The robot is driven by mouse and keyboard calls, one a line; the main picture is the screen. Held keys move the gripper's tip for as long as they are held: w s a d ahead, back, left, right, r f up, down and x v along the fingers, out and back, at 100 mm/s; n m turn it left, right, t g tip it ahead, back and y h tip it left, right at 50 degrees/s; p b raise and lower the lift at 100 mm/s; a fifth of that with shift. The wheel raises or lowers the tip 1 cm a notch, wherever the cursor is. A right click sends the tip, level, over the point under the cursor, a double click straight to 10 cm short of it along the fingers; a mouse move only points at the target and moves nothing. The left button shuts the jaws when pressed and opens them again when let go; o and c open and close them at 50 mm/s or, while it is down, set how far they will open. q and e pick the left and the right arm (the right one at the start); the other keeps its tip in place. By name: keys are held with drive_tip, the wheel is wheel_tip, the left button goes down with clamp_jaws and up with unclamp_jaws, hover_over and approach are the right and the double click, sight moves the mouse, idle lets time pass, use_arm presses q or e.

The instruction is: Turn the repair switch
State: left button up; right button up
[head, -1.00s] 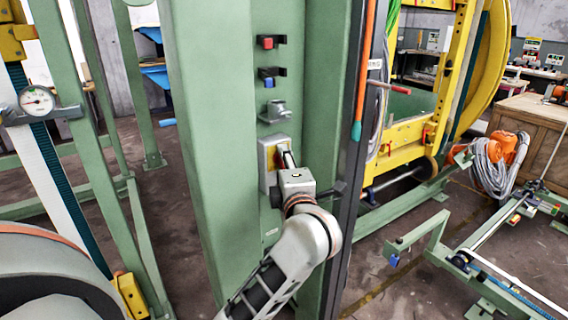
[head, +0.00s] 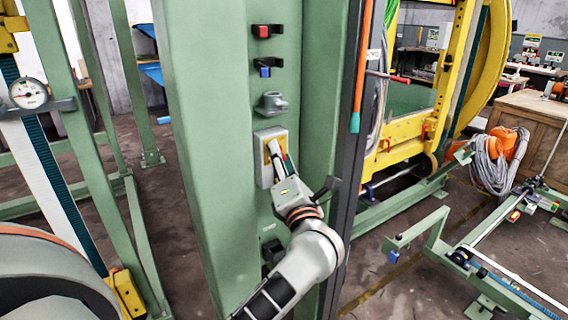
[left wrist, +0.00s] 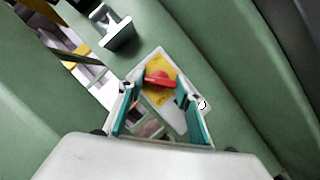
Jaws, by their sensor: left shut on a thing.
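The repair switch is a grey box (head: 264,172) with a yellow plate on the front of a green column in the head view. In the left wrist view its red knob (left wrist: 159,79) sits on the yellow plate (left wrist: 155,94). My left gripper (head: 274,152) reaches the switch from the lower right, tilted. In the left wrist view its two teal-padded fingers (left wrist: 161,86) stand on either side of the red knob, shut on it. In the head view the gripper hides the knob. My right gripper is not in view.
Above the switch on the column are a grey bracket (head: 270,103), a blue-tipped holder (head: 265,71) and a red-tipped holder (head: 263,31). A yellow frame (head: 420,129) stands behind on the right.

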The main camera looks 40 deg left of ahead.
use_arm(q)
drive_tip(key=n+g+y+b, duration=0.1)
drive_tip(key=n+b, duration=0.1)
drive_tip(key=n, duration=0.2)
drive_tip(key=n+g+y+b, duration=0.2)
drive_tip(key=n+b, duration=0.1)
drive_tip(key=n, duration=0.2)
drive_tip(key=n+g+y+b, duration=0.1)
drive_tip(key=n+y+b, duration=0.1)
drive_tip(key=n, duration=0.3)
drive_tip(key=shift+w+d+f+g+b, duration=0.1)
drive_tip(key=shift+w+f+g+b, duration=0.2)
drive_tip(key=shift+f+g, duration=0.1)
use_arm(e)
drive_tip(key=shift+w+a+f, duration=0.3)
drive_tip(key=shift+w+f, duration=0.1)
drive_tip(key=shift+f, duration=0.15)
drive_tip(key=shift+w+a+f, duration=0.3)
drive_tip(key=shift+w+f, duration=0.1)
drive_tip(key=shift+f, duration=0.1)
use_arm(q)
drive_tip(key=shift+r+n, duration=0.15)
drive_tip(key=shift+n, duration=0.35)
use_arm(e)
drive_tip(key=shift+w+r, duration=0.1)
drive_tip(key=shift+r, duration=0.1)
